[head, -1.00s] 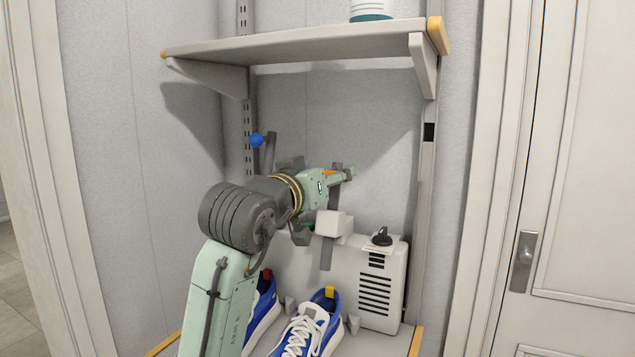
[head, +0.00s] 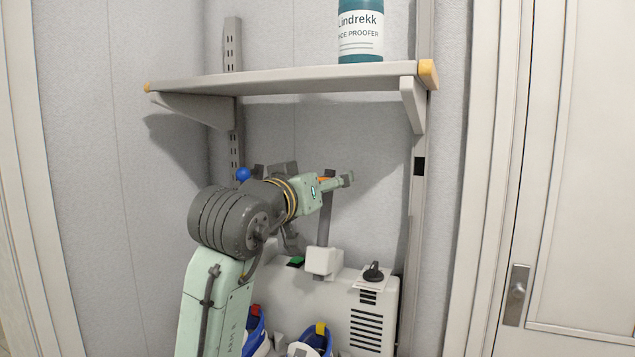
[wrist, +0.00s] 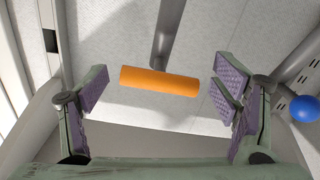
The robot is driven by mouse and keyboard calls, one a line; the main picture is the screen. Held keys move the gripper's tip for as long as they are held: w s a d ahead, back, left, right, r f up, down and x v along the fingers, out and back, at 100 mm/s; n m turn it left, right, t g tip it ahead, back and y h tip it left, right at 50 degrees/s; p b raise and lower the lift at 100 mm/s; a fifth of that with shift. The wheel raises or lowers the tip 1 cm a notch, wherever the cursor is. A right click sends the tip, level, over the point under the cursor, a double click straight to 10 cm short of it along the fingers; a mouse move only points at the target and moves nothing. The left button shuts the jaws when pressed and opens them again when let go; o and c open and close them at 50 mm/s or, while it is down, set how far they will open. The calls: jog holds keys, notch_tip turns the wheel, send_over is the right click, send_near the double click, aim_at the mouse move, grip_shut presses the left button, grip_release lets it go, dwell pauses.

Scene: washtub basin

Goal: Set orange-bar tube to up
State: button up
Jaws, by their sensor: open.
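The orange bar (wrist: 160,82) lies almost level in the wrist view, across the end of its grey tube (wrist: 168,35). It is between the spread fingers of my gripper (wrist: 163,88), with clear gaps on both sides. In the head view, a sliver of the orange bar (head: 325,179) shows behind my gripper (head: 345,180). The grey tube (head: 325,218) stands nearly upright there, above a white block (head: 323,262). My gripper is open and holds nothing. My arm hides part of the fittings behind it.
A blue ball (head: 243,174) is left of my wrist and shows in the wrist view (wrist: 304,109). A green piece (head: 296,261) and black knob (head: 373,272) are on the white unit (head: 372,320). The shelf (head: 290,82) with a bottle (head: 360,32) is overhead; shoes (head: 312,342) are below.

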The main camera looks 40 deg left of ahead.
jog(key=v, duration=1.2)
jog(key=shift+s+f, duration=0.1)
dwell(0.4)
